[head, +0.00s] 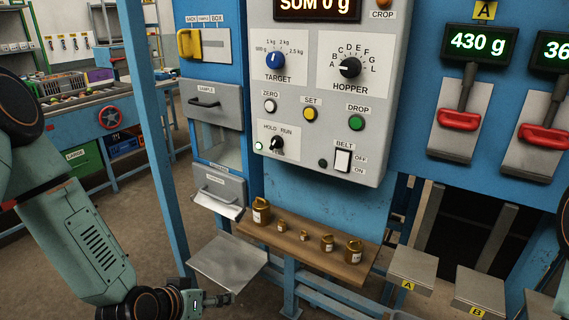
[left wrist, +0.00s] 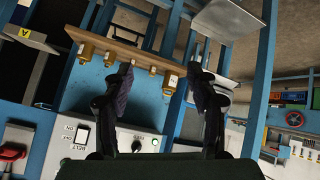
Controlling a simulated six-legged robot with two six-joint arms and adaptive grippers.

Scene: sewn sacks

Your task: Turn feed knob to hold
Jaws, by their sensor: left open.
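The feed knob (head: 277,143) is a small black knob on a white plate marked HOLD on the left and RUN on the right, low on the grey control panel. I cannot tell surely which mark its pointer faces. It also shows, upside down, in the left wrist view (left wrist: 137,144) between my fingers. A small lit lamp (head: 258,146) sits left of the knob. My left gripper (head: 222,299) is low at the bottom of the head view, below and left of the knob and apart from it. In the left wrist view its fingers (left wrist: 160,82) are spread, with nothing between them. My right gripper is out of view.
A wooden shelf (head: 318,261) with several brass weights juts out below the panel. A blue post (head: 150,130) stands between my left arm and the panel. The belt switch (head: 342,160) is right of the knob.

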